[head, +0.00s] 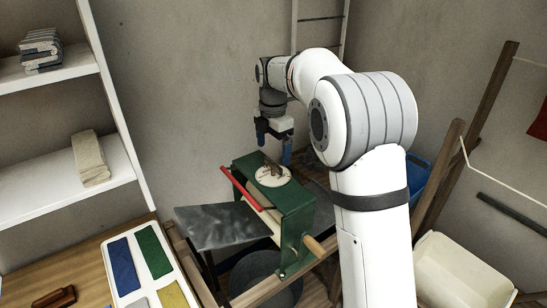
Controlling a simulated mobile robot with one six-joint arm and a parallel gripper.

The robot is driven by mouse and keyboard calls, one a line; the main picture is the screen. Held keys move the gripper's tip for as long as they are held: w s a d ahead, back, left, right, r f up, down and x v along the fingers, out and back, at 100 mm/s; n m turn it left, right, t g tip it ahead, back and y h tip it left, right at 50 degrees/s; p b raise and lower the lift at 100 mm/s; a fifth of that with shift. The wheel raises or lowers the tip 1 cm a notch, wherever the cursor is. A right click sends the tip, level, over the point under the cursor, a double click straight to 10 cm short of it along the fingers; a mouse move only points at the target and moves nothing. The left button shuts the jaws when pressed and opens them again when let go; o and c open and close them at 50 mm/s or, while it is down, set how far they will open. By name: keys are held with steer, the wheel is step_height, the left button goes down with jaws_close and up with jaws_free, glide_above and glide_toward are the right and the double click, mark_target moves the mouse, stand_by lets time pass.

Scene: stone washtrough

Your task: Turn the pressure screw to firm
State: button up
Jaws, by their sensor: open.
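The pressure screw (274,169) is a small dark brownish handle on a round pale dial (270,179). It sits on top of a green wringer (295,210) in the middle of the head view. The dial's marks are too small to read, so I cannot tell the setting. My gripper (273,150) is above and just behind the screw, pointing down, with its two blue-tipped fingers spread apart. Nothing is between the fingers. It appears apart from the screw.
A red bar (240,188) runs along the wringer's left side, and a wooden crank grip (318,246) sticks out at lower right. A grey sheet tray (215,228) lies left. Shelves (60,200) stand far left. A cream basin (462,272) is at lower right.

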mark_target(273, 162)
steer(key=shift+r, duration=2)
steer(key=s+d+r+m+t, duration=0.1)
steer(key=s+d+r+m, duration=0.2)
steer(key=s+d+m, duration=0.35)
steer(key=s+d+f+m, duration=0.2)
steer(key=s+m, duration=0.4)
steer(key=s, duration=0.2)
steer(key=s+d+f+m+t, duration=0.1)
steer(key=s+d+f+m, duration=0.1)
steer(key=s+m, duration=0.4)
steer(key=s+d+f+m+t, duration=0.1)
steer(key=s+d+f+m, duration=0.1)
steer(key=s+m, duration=0.4)
steer(key=s+f, duration=0.1)
steer(key=s, duration=0.4)
steer(key=shift+s+d+f, duration=0.2)
steer(key=shift+s+f, duration=0.05)
steer(key=shift+s, duration=0.1)
steer(key=shift+s+f+m, duration=0.25)
steer(key=shift+c, duration=0.2)
